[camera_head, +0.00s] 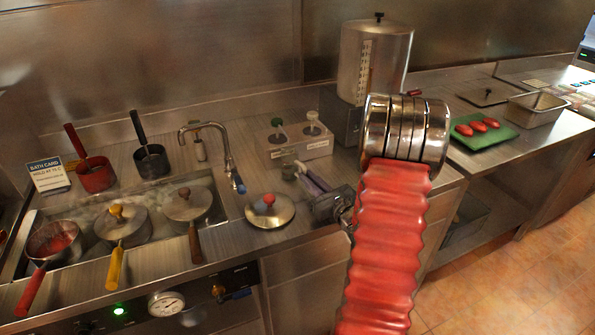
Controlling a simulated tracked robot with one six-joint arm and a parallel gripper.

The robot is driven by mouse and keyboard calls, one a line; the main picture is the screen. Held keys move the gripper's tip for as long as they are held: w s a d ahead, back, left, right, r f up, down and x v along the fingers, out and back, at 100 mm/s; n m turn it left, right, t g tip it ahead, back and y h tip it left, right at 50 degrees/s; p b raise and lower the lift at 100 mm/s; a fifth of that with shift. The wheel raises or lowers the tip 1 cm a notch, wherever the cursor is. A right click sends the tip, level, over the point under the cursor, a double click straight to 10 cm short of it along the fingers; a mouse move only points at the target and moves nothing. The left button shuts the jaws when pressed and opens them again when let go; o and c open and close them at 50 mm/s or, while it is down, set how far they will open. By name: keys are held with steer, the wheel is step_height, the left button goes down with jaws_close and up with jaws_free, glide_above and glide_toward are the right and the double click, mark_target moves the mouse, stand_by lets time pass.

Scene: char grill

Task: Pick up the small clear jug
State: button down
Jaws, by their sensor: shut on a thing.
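The small clear jug (289,172) shows as a small, see-through greenish vessel on the counter side of my gripper, in front of the white dispenser block. My gripper (301,172) reaches left from the red ribbed arm and is shut on the jug at its fingertips. The jug looks upright. Whether its base touches the counter cannot be told, and part of it is hidden by the fingers.
A round lid (270,211) lies just below the gripper. The white block (297,146) with two pumps stands close behind. A tap (222,150) and a sink with several pans are left; a tall steel urn (372,62) is behind the arm.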

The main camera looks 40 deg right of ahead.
steer(key=shift+r, duration=0.8)
steer(key=shift+s+r, duration=0.2)
steer(key=shift+r, duration=0.3)
steer(key=shift+s+r, duration=0.2)
steer(key=shift+r, duration=0.25)
steer(key=s+a, duration=0.2)
steer(key=s, duration=1.5)
steer(key=shift+s+a, duration=0.1)
steer(key=shift+s, duration=0.05)
